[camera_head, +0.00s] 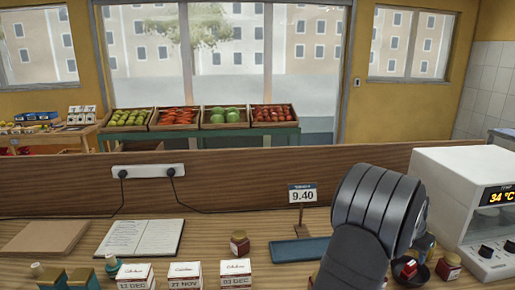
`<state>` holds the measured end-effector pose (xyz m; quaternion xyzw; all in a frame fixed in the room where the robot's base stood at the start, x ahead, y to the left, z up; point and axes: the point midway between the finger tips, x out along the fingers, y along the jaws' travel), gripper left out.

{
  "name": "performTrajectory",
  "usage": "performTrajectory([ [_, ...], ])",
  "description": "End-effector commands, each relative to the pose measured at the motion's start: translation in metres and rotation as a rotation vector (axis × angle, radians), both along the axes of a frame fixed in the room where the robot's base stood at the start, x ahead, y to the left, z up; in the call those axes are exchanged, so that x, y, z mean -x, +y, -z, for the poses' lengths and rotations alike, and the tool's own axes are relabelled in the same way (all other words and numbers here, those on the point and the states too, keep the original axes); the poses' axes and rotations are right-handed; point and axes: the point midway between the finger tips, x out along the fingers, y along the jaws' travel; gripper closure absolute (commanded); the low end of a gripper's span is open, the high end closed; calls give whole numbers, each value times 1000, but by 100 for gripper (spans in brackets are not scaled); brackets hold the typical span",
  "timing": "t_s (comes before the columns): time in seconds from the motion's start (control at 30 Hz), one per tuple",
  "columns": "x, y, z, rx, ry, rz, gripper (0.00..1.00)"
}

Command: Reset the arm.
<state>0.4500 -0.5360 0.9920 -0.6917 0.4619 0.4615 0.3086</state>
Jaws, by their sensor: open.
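My arm rises from the bottom edge at the right of centre, with a large dark ribbed link in front of the counter (220,225). My gripper's fingers do not show. They seem hidden behind this link, where only a small grey-blue part peeks out on its right side. I see nothing held.
A white oven-like device (447,190) reading 34 °C stands close right of my arm.

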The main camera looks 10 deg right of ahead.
Motion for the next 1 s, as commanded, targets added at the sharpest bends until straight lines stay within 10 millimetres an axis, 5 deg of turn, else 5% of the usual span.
performTrajectory([
  [0.27, 8, 21, -54, 2, -1, -1, 52],
  [0.87, -10, -23, 64, -3, 1, 0, 52],
  [1.0, -10, -24, 38, 3, -2, 0, 52],
])
